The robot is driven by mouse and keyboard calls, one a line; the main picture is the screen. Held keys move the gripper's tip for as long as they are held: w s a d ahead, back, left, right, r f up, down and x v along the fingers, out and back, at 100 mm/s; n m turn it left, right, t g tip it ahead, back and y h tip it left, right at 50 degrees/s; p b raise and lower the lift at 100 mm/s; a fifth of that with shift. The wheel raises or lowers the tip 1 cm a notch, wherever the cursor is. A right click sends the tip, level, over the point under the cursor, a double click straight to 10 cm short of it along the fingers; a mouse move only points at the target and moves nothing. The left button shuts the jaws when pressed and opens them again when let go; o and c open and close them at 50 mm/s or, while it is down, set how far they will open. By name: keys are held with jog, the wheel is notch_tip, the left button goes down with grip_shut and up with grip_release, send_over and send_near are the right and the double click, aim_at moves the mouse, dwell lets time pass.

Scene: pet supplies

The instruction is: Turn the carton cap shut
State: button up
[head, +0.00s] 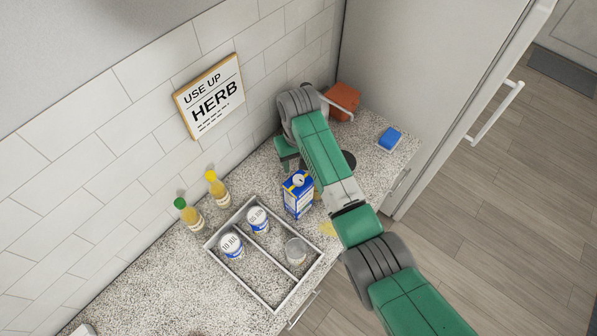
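The carton (298,198) is blue and white with a yellow patch on top. It stands upright on the counter, just beyond the tray's right corner. Its round white cap (298,181) sits on the top; I cannot tell how far it is turned. My green and grey arm reaches over the counter from the lower right, close to the carton's right side, and bends down behind it. Nothing is seen touching the cap.
A divided tray (275,291) holds two labelled tins (231,245) and a glass jar (296,251). Two yellow bottles (217,189) stand by the tiled wall under a sign (209,96). A blue sponge (389,139) and an orange-red object (343,97) lie farther right.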

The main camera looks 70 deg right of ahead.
aim_at(299, 178)
notch_tip(299, 178, down, 8)
jog(key=shift+r, duration=0.1)
jog(key=c, duration=1)
jog(key=shift+m, duration=0.4)
jog(key=o, duration=1)
notch_tip(299, 178, up, 8)
jog(key=shift+f, duration=0.1)
